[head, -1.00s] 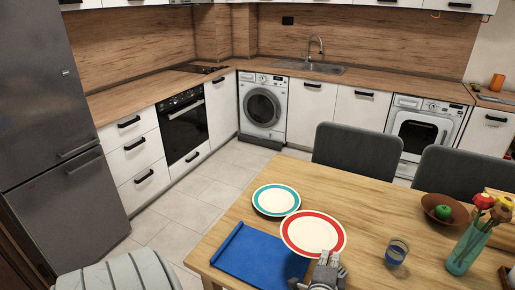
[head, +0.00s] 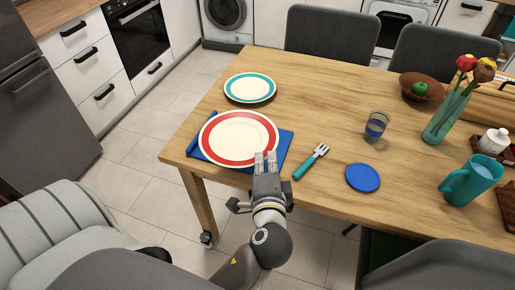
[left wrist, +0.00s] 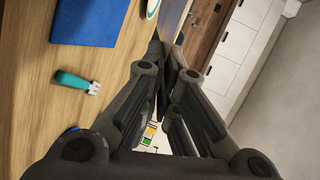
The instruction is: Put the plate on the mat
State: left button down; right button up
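The red-rimmed cream plate (head: 222,151) is over the blue mat (head: 284,148) in the head view, covering most of it. It looks slightly raised above it, though the gap is hard to judge. My left gripper (head: 265,160) is at the plate's near rim, its fingers closed on that rim. In the left wrist view the fingers (left wrist: 167,65) converge on a thin greyish edge, seemingly the plate edge-on, and the mat (left wrist: 85,20) shows bare at upper left. My right gripper is not in view.
A teal-rimmed plate (head: 250,88) lies behind the mat. A teal-handled fork (head: 311,162), a blue coaster (head: 362,178), a glass (head: 376,125) and a teal mug (head: 470,181) stand or lie to the right. The wooden table (head: 330,110) has free room beyond the fork.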

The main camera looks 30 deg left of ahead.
pick_arm(q)
jog(key=x, duration=0.5)
jog(key=shift+d+f, duration=0.1)
jog(key=shift+f, duration=0.2)
send_over(266, 165)
notch_tip(266, 165, down, 6)
jog(key=shift+d+r, duration=0.1)
jog(key=shift+r, duration=0.1)
jog(key=shift+w+f, duration=0.1)
jog(key=shift+f, duration=1.8)
jog(key=shift+f+b, duration=0.1)
jog(key=shift+b, duration=0.2)
jog(key=c, duration=2.2)
grip_release()
jog(key=shift+f, duration=0.15)
jog(key=shift+o, duration=1.4)
